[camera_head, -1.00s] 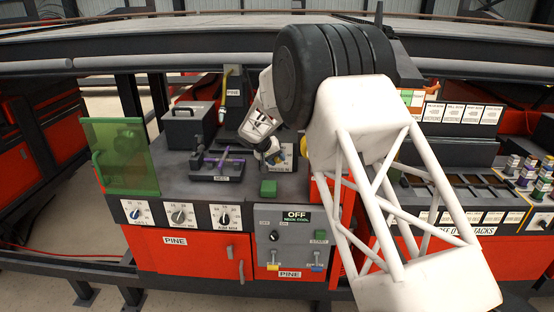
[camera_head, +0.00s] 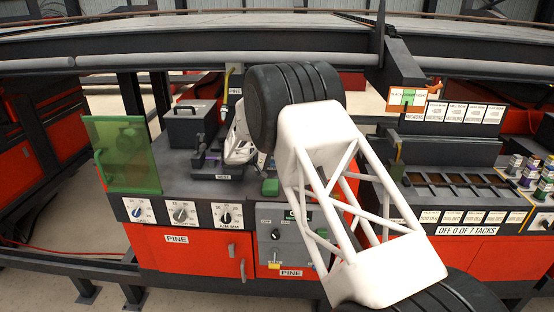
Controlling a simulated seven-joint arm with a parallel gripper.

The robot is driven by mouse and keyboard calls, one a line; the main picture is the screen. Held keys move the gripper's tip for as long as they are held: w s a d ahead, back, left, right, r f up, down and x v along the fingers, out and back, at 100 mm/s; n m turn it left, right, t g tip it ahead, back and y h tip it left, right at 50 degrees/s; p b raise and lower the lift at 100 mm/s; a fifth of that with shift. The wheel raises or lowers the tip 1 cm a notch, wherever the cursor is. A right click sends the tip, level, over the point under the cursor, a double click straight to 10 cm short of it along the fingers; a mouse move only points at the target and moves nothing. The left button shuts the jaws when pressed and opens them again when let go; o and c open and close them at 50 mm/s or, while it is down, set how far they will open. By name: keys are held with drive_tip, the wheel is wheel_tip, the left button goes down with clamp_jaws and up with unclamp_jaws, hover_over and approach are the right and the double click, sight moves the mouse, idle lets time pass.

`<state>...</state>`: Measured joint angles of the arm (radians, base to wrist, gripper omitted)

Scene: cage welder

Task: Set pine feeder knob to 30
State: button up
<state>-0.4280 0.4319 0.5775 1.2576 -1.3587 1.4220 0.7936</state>
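The pine station's front panel carries three round dials in a row: a left dial with a blue centre (camera_head: 139,210), a middle dial with a grey knob (camera_head: 181,213), and a right dial with a dark knob (camera_head: 226,216). Their small labels are too blurred to tell surely which one is the feeder knob, and the exact settings are not legible. My gripper (camera_head: 240,150) is above the bench top, behind and above the right dial, apart from all three dials. Its fingers are largely hidden by my wrist, so I cannot see whether they are open.
A green transparent shield (camera_head: 120,155) stands at the bench's left. A grey box (camera_head: 190,126) and a dark tray (camera_head: 218,170) sit on the bench. A grey switch panel (camera_head: 283,246) is right of the dials. Space before the dials is clear.

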idle(0.4)
drive_tip(key=o, duration=0.9)
drive_tip(key=shift+o, duration=0.2)
drive_tip(key=shift+v, duration=3.85)
drive_tip(key=shift+f, duration=0.1)
drive_tip(key=shift+s, duration=0.1)
